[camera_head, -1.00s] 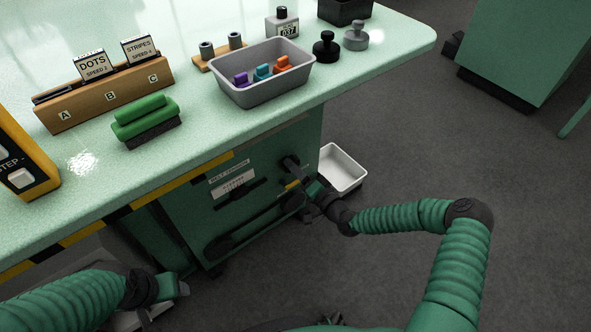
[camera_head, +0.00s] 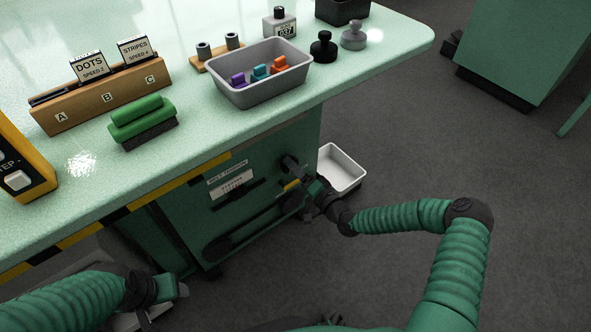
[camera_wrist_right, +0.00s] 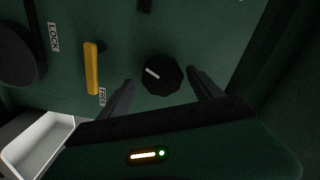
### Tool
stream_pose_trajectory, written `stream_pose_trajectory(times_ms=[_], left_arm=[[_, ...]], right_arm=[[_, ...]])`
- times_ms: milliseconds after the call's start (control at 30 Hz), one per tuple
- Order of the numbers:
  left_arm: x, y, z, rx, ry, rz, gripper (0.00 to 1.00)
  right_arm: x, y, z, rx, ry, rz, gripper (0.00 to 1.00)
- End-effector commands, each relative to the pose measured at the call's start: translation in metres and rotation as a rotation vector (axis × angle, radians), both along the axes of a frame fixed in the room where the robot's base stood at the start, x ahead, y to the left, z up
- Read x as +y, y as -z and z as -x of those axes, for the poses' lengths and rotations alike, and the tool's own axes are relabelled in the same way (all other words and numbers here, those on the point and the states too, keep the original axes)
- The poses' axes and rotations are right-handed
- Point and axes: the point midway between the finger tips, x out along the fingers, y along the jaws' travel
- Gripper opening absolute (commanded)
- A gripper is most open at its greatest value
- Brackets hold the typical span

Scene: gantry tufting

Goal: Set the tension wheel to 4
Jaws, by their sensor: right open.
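The green cabinet panel (camera_head: 235,205) under the table carries a white label with "tension" lettering (camera_head: 231,184). In the right wrist view a black faceted knob (camera_wrist_right: 162,75) with a white pointer line sits on the panel. The pointer slants to the knob's upper left; no numbers are readable around it. My right gripper (camera_wrist_right: 161,78) is open, with one finger either side of the knob; contact cannot be told. In the head view the right gripper (camera_head: 314,188) stands at the panel's right side, hiding the knob. My left gripper (camera_head: 176,290) is low at the left, its jaws unclear.
A yellow lever (camera_wrist_right: 91,68) between LOCK and FREE labels is close beside the knob, with a dark round part (camera_wrist_right: 18,55) beyond. A white bin (camera_head: 342,168) stands by the cabinet. The table edge overhangs the panel. Open floor (camera_head: 420,150) lies to the right.

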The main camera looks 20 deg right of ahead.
Motion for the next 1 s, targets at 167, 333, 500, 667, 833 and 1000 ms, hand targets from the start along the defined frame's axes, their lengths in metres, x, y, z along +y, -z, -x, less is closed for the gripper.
stream_pose_trajectory(times_ms=[167,333,500,667,833,1000], left_arm=[[0.0,-0.001,0.0,0.0,0.0,0.0,0.64],[0.0,-0.016,0.0,0.0,0.0,0.0,0.64],[0.0,-0.037,0.0,0.0,0.0,0.0,0.64],[0.0,-0.053,0.0,0.0,0.0,0.0,0.64],[0.0,-0.063,0.0,0.0,0.0,0.0,0.64],[0.0,-0.064,0.0,0.0,0.0,0.0,0.64]], right_arm=[[0.001,-0.001,0.001,0.0,-0.002,0.0,0.75],[-0.008,-0.005,0.023,0.002,0.0,0.0,0.75],[-0.025,-0.006,0.069,0.003,0.0,-0.002,0.75],[-0.041,-0.005,0.113,0.004,0.0,-0.002,0.75],[-0.053,-0.001,0.146,0.003,0.001,-0.002,0.75],[-0.057,0.001,0.158,0.001,-0.001,-0.003,0.75]])
